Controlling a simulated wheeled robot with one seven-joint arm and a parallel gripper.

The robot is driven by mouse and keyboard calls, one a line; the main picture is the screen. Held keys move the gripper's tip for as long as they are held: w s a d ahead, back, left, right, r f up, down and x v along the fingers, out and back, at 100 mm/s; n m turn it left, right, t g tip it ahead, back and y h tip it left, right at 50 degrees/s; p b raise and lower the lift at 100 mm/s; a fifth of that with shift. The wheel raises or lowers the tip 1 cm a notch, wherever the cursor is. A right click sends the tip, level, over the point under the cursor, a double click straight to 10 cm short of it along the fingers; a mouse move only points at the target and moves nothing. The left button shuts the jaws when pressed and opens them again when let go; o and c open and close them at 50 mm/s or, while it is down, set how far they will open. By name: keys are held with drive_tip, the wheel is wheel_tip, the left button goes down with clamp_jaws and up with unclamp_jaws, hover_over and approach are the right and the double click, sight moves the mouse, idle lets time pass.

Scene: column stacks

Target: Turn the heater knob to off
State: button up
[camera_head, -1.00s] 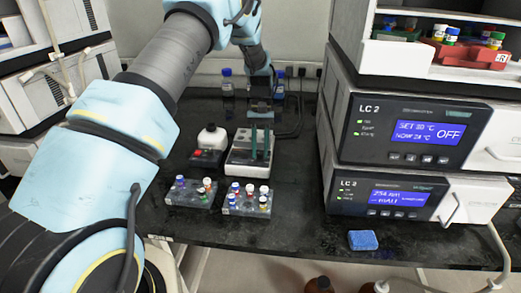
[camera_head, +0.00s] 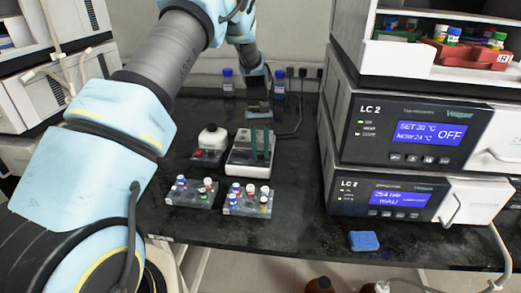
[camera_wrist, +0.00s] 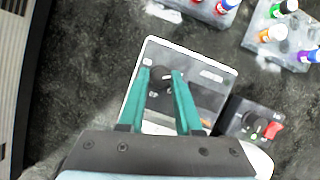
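The heater (camera_head: 238,168) is a white-edged box with a dark face, standing mid-bench beyond the vial racks. In the wrist view it lies tilted under my fingers, its pale rim (camera_wrist: 215,62) in sight. Its dark round knob (camera_wrist: 161,78) shows between my fingertips; the head view does not show the knob clearly. My gripper (camera_head: 260,150) points down over the heater with two teal fingers. In the wrist view the gripper (camera_wrist: 162,82) has its fingers apart, one on each side of the knob. I see no clear contact with it.
A smaller device (camera_head: 207,157) with a red switch and white bottle stands left of the heater. Two vial racks (camera_head: 190,198) (camera_head: 246,207) stand in front. LC 2 units (camera_head: 400,135) fill the right; a blue sponge (camera_head: 364,241) lies near the front edge. Bottles stand behind.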

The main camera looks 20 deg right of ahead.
drive_tip(key=o, duration=0.4)
drive_tip(key=a+b+v, duration=0.1)
drive_tip(key=b+v, duration=0.1)
drive_tip(key=v, duration=0.8)
drive_tip(key=shift+w+d+r, duration=0.2)
drive_tip(key=shift+d+r, duration=0.15)
drive_tip(key=shift+d, duration=0.15)
